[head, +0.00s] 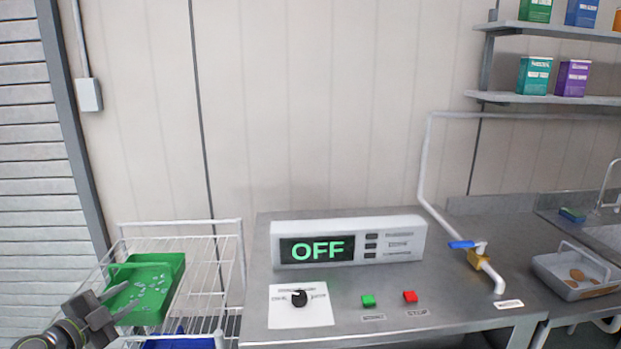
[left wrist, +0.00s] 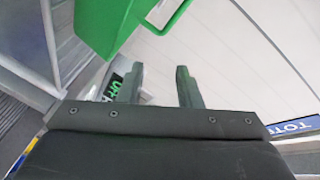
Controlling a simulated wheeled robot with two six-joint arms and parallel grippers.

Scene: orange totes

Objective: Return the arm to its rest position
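My left gripper (head: 98,312) is at the lower left of the head view, in front of a wire rack. Its two dark fingers are apart, and in the left wrist view the gap between them (left wrist: 162,86) is empty. A green tote (head: 148,291) with pale pieces in it sits on the rack, just beyond the fingers in the head view. A green tote part (left wrist: 112,25) also shows at the top of the left wrist view, apart from the fingertips. My right gripper is not in view.
The wire rack (head: 215,262) holds a blue item (head: 180,343) lower down. To its right, a steel counter (head: 455,300) carries a panel reading OFF (head: 347,241), a knob, two buttons and a pipe with a blue-handled valve (head: 463,244). A grey basket (head: 575,276) stands at right.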

